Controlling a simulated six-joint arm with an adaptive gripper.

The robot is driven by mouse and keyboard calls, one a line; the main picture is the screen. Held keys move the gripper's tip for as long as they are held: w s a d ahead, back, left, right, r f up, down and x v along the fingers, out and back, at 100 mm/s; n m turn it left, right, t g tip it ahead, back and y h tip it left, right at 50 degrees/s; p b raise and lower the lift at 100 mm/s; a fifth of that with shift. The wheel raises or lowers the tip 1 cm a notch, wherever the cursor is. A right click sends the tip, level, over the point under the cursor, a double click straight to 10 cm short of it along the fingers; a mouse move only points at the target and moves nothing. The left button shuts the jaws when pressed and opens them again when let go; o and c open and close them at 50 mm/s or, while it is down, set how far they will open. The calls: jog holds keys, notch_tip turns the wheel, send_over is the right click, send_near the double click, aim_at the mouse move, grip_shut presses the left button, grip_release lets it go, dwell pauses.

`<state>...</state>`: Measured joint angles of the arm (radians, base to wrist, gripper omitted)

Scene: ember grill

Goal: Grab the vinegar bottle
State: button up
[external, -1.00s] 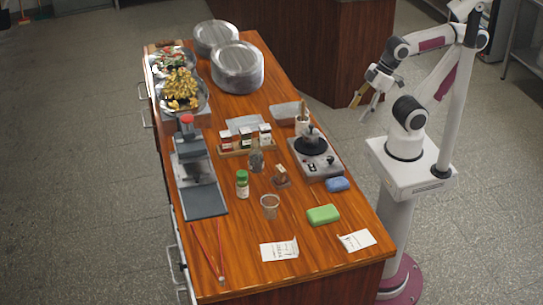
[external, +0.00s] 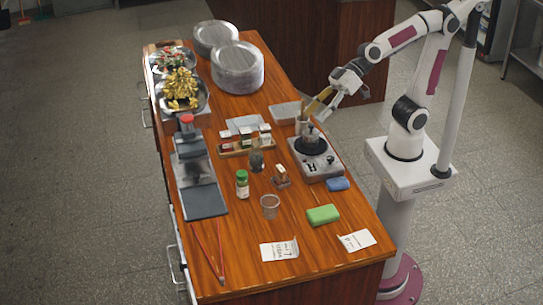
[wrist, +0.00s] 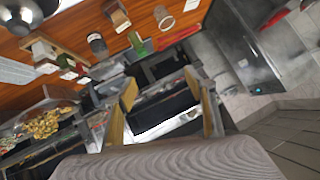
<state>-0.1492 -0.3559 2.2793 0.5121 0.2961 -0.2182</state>
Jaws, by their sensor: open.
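A small bottle with a green cap and pale label (external: 242,185) stands upright on the wooden counter, right of the grey press. Its label is too small to read, so I cannot tell whether it is the vinegar. Several small labelled jars (external: 245,138) stand in a wooden rack (external: 234,153) behind it. In the wrist view, a green shape that looks like the bottle (wrist: 140,45) lies beyond my fingers. My gripper (external: 323,107) is open and empty, above the counter's right edge near the utensil cup. Its yellow-padded fingers (wrist: 162,105) are spread apart in the wrist view.
A clear cup (external: 270,206), dark jar (external: 256,160) and small wooden-topped item (external: 281,175) are near the bottle. Red tongs (external: 206,250) lie front left.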

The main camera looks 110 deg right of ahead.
jog(key=w+a+r+m+t+h, duration=0.2)
jog(key=w+m+t, duration=0.1)
jog(key=w, duration=1)
jog(key=m+g+h, duration=0.2)
jog(key=m+h, duration=0.4)
jog(key=h, duration=0.3)
send_over(259, 158)
jog(key=w+a, duration=0.4)
jog(key=a, duration=0.2)
notch_tip(259, 158, down, 12)
jog(key=s+f+g+h, duration=0.1)
jog(key=s+f, duration=0.1)
jog(key=f, duration=0.1)
jog(key=s+d+f+m+g+h, duration=0.1)
jog(key=f+g, duration=0.1)
jog(key=f, duration=0.1)
jog(key=s+f+m+g+h, duration=0.1)
jog(key=s+f+h, duration=0.1)
jog(key=f, duration=0.1)
jog(key=shift+s+d, duration=0.25)
jog(key=shift+s, duration=0.05)
jog(key=shift+s+f+m+g, duration=0.3)
jog(key=shift+s+g, duration=0.1)
jog(key=shift+g, duration=0.1)
jog(key=shift+d, duration=0.15)
jog(key=shift+x, duration=1.25)
jog(key=shift+d, duration=0.1)
